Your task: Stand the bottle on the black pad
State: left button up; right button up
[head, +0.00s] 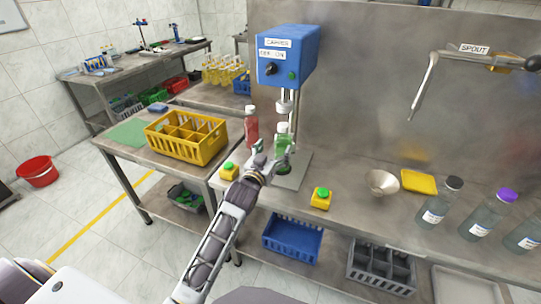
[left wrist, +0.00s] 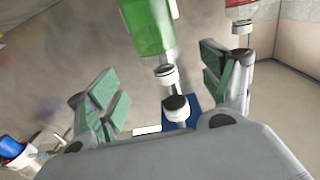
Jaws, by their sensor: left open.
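A green bottle (head: 283,143) with a white cap stands upright under the capper's head on the bench. It also shows in the left wrist view (left wrist: 148,28), upside down in that picture. A small dark patch (head: 284,169) at its base may be the black pad; the bottle and my gripper hide much of that spot. My left gripper (head: 268,151) is open just left of and in front of the green bottle. In the left wrist view its green-padded fingers (left wrist: 163,80) are spread, with the bottle between and beyond them. I cannot tell whether they touch it. My right gripper is not in view.
The blue capper (head: 287,55) stands above the bottle. A red bottle (head: 251,126) stands close at left. Yellow button boxes (head: 321,198) sit at the front edge. A yellow crate (head: 186,136) is left; a funnel (head: 381,183), yellow tray (head: 419,182) and clear bottles (head: 440,203) are right.

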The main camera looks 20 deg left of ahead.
pick_arm(q)
jog(key=shift+s, duration=1.2)
